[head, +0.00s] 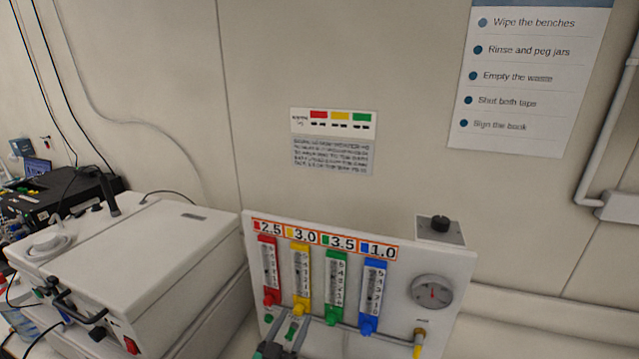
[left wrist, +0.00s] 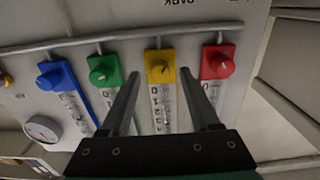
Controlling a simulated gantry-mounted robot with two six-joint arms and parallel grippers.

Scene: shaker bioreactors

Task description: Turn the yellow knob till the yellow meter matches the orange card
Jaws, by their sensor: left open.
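A white panel (head: 395,262) carries red, yellow, green and blue meters, each with a knob at its foot. The orange-bordered card (head: 319,240) along the top reads 3.0 beside a yellow square. The yellow meter (head: 301,268) stands second from the left; its float level is too small to read. The yellow knob (head: 300,308) is at its foot, and it also shows in the left wrist view (left wrist: 158,68). My left gripper (head: 289,327) is open and empty. In the left wrist view its fingers appear on either side of the yellow knob; I cannot tell whether they touch it.
The red knob (left wrist: 217,68) and green knob (left wrist: 103,74) flank the yellow one closely. A grey pipe (left wrist: 60,45) runs past the knobs. A round gauge (head: 432,292) is at the panel's right. A white box-shaped machine (head: 150,250) stands close on the left.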

